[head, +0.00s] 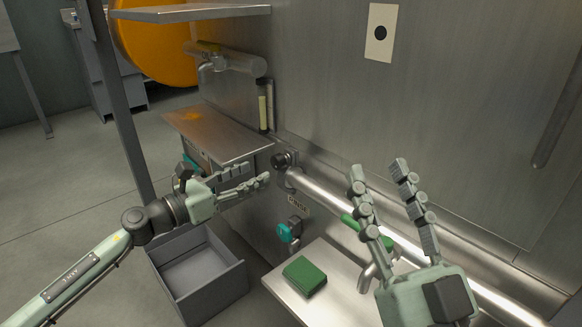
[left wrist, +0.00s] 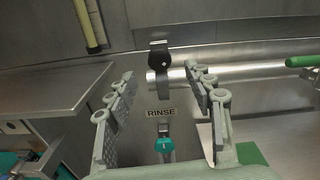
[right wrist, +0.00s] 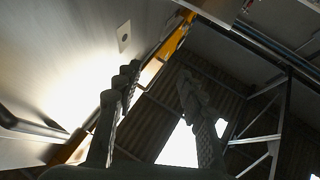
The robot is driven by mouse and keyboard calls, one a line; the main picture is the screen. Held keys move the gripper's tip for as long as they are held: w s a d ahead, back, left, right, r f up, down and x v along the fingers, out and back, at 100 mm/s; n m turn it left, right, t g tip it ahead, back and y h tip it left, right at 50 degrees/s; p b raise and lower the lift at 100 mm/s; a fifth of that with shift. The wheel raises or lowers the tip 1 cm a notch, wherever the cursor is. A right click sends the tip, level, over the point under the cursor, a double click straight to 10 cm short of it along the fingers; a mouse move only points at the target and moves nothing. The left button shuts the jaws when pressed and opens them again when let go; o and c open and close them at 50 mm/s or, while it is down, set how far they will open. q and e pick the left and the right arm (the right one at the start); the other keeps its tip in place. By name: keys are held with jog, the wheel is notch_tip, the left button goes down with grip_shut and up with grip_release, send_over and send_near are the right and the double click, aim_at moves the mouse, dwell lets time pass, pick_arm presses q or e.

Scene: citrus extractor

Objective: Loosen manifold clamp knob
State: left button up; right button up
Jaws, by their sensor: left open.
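The black clamp knob (head: 281,160) sits on the wall side at the left end of the bright steel manifold pipe (head: 330,196). In the left wrist view the knob (left wrist: 159,54) shows between and beyond my fingertips, above the RINSE label (left wrist: 160,113). My left gripper (head: 258,174) is open and empty, its fingers pointing at the knob, apart from it. It also shows in the left wrist view (left wrist: 159,72). My right gripper (head: 378,169) is open and empty, raised in front of the pipe, fingers up. The right wrist view shows only its fingers and the upper surroundings.
A teal valve knob (head: 287,233) sits below the RINSE label. A steel shelf with a green pad (head: 304,275) lies at front, beside a green-handled lever (head: 352,222). A grey open bin (head: 201,282) stands below my left arm. A steel ledge (head: 220,133) is to the left.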

aim_at(274, 164)
pick_arm(q)
jog(key=x, duration=0.7)
jog(key=shift+w+d+f, duration=0.1)
jog(key=shift+w+d, duration=0.1)
jog(key=shift+w, duration=0.1)
pick_arm(e)
jog(key=shift+w+a+f+g, duration=0.2)
jog(key=shift+f+g, duration=0.1)
jog(key=shift+f, duration=0.1)
pick_arm(q)
jog(key=shift+c, duration=0.2)
jog(key=c, duration=1.1)
jog(key=shift+p, duration=0.35)
jog(key=shift+c, duration=0.2)
jog(key=n+p, duration=0.1)
jog(key=n, duration=0.1)
jog(key=shift+n+p, duration=0.3)
jog(key=shift+p, duration=0.05)
pick_arm(e)
notch_tip(274, 164, down, 6)
jog(key=w+g+h, duration=0.1)
jog(key=w+g, duration=0.1)
jog(key=g, duration=0.2)
jog(key=shift+d+h, duration=0.2)
jog(key=shift+h, duration=0.1)
jog(key=shift+f, duration=0.1)
